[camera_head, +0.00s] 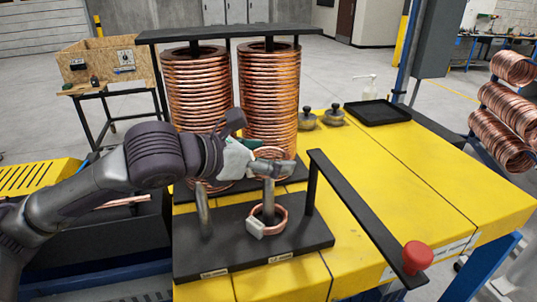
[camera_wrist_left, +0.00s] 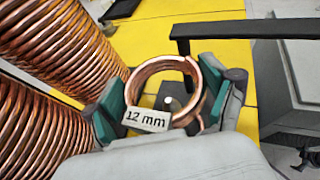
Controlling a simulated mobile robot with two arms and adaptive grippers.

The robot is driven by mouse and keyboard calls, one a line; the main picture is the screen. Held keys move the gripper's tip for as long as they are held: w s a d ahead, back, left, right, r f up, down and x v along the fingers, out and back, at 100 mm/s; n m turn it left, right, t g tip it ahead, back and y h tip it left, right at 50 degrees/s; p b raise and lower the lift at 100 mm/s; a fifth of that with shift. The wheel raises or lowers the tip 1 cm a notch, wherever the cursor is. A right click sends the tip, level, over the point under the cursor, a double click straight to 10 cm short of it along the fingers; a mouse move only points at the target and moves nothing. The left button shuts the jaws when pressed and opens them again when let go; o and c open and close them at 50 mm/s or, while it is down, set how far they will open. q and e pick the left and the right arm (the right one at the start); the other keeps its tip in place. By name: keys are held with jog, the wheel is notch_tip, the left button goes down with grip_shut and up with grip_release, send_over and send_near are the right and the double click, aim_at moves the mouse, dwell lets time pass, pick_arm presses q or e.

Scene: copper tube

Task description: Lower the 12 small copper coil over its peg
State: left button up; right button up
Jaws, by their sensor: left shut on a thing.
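My left gripper (camera_head: 270,166) is shut on a small copper coil (camera_head: 270,154). The left wrist view shows this coil (camera_wrist_left: 137,83) between the green-backed fingers (camera_wrist_left: 165,98), with a white "12 mm" tag (camera_wrist_left: 147,120) on the palm side. Another copper coil (camera_head: 282,220) with a pale tag lies low around this peg. The left peg (camera_head: 204,216) stands on the same black base (camera_head: 225,248). My right gripper is out of view.
Two tall copper coil stacks (camera_head: 197,95) (camera_head: 269,95) stand close behind the gripper. A black bar (camera_head: 358,213) with a red knob (camera_head: 417,257) slants along the right side. The yellow tabletop (camera_head: 400,165) is mostly clear there, with brass weights (camera_head: 333,116) and a black tray (camera_head: 377,112) behind.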

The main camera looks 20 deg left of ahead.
pick_arm(q)
jog(key=shift+s+f, duration=0.15)
jog(key=shift+f, duration=0.4)
notch_tip(320, 180, down, 3)
jog(key=shift+r+b, duration=0.2)
jog(key=shift+b, duration=0.65)
jog(key=shift+f+b, duration=0.35)
jog(key=shift+f, duration=0.5)
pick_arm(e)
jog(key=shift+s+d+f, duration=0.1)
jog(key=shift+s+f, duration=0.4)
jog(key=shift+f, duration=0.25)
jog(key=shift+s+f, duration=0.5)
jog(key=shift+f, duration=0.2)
pick_arm(q)
jog(key=o, duration=1)
jog(key=shift+o, duration=0.2)
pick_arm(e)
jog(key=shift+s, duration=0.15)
